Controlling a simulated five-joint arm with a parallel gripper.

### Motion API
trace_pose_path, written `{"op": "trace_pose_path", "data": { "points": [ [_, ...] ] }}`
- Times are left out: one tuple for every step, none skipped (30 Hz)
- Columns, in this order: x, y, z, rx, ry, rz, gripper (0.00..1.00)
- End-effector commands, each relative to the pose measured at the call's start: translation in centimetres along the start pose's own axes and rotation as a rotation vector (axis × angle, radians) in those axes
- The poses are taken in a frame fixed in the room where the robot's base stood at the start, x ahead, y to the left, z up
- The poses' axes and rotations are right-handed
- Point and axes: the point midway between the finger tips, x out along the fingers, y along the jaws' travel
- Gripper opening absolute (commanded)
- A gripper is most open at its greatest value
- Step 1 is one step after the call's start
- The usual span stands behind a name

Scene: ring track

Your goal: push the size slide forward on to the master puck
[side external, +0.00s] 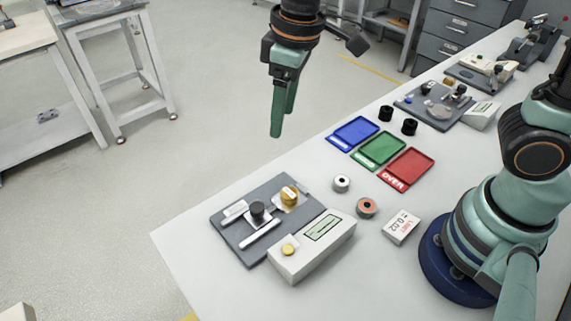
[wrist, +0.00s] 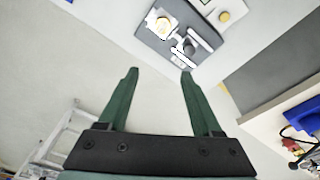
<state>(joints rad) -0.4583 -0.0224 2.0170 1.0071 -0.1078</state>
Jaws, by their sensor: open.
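The gauge plate (side external: 230,236) is dark grey and lies near the front end of the bench. On it is what looks like the size slide, with a black knob (side external: 257,210). A gold puck (side external: 289,193), likely the master puck, sits on a pale seat beyond the knob. Knob and puck look apart, though the exact gap is unclear.
A white display box (side external: 312,248) with a gold button stands beside the plate. A silver ring (side external: 341,183), a copper ring (side external: 367,207) and a limit card (side external: 402,226) lie nearby. Blue (side external: 355,131), green (side external: 380,149) and red (side external: 408,168) trays are farther back.

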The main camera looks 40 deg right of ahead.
Motion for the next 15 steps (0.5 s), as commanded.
{"op": "trace_pose_path", "data": {
  "points": [
    [1.1,-1.6,-0.7,-0.051,-0.035,-0.009,0.66],
    [1.6,-2.4,-1.1,-0.076,-0.051,-0.013,0.66],
    [2.3,-3.3,-1.5,-0.107,-0.07,-0.018,0.66],
    [2.7,-4.0,-1.7,-0.129,-0.082,-0.02,0.66],
    [3.2,-4.6,-1.9,-0.148,-0.093,-0.023,0.66],
    [3.6,-5.3,-2.1,-0.169,-0.106,-0.025,0.66],
    [4.0,-5.7,-2.2,-0.183,-0.115,-0.027,0.66],
    [4.2,-6.1,-2.3,-0.194,-0.122,-0.028,0.66],
    [4.5,-6.5,-2.4,-0.205,-0.129,-0.029,0.66],
    [4.6,-6.7,-2.4,-0.211,-0.133,-0.03,0.66],
    [4.8,-6.8,-2.5,-0.216,-0.136,-0.03,0.66],
    [5.0,-7.0,-2.5,-0.22,-0.138,-0.03,0.66],
    [5.1,-7.0,-2.5,-0.222,-0.139,-0.031,0.66],
    [5.3,-7.0,-2.5,-0.222,-0.14,-0.031,0.66],
    [5.7,-7.0,-2.4,-0.222,-0.14,-0.031,0.66]
  ]
}}
